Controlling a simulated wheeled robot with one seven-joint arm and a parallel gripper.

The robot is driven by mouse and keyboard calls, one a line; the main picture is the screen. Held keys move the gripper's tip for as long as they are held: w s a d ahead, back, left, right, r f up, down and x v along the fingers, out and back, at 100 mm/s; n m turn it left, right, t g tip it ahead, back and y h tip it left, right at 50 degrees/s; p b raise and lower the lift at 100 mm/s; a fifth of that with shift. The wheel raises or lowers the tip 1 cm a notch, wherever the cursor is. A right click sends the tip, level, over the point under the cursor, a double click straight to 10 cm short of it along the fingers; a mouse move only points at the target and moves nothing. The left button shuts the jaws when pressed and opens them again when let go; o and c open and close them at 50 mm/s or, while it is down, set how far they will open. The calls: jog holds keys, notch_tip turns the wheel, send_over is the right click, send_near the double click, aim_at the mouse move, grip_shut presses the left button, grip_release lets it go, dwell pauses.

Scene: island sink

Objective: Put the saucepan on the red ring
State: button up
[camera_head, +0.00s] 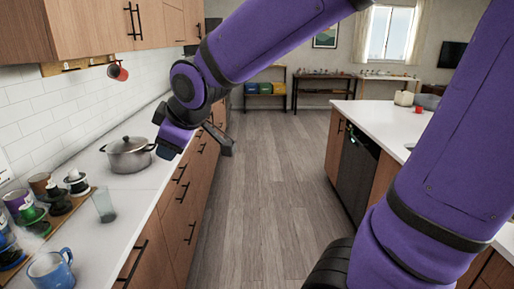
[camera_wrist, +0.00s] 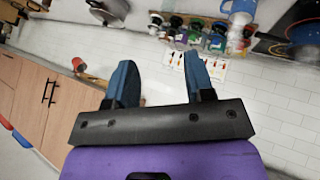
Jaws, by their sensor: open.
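The saucepan (camera_head: 128,156) is a grey metal pot with a lid. It stands on the left white counter, against the tiled wall side. It also shows at the top left of the wrist view (camera_wrist: 108,10), partly cut off by the frame. My gripper (camera_head: 162,132) is above the counter's front edge, to the right of the saucepan and apart from it. In the wrist view its two blue fingers (camera_wrist: 156,62) are spread apart with nothing between them. I cannot make out a red ring for certain in either view.
A glass (camera_head: 104,205), a blue mug (camera_head: 51,270) and a wooden board (camera_head: 62,212) with several containers occupy the near left counter. A red mug (camera_head: 118,72) hangs on the wall. The island (camera_head: 385,125) stands right, with clear floor between.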

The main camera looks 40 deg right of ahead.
jog(key=s+d+m+g, duration=0.1)
jog(key=s+d+m, duration=0.1)
jog(key=s, duration=0.4)
jog(key=s+d+r+m+g+h, duration=0.1)
jog(key=s+d+m, duration=0.2)
jog(key=s, duration=0.3)
jog(key=s+d+r+m+g, duration=0.1)
jog(key=s+d+m, duration=0.2)
jog(key=s, duration=0.3)
jog(key=shift+m, duration=0.7)
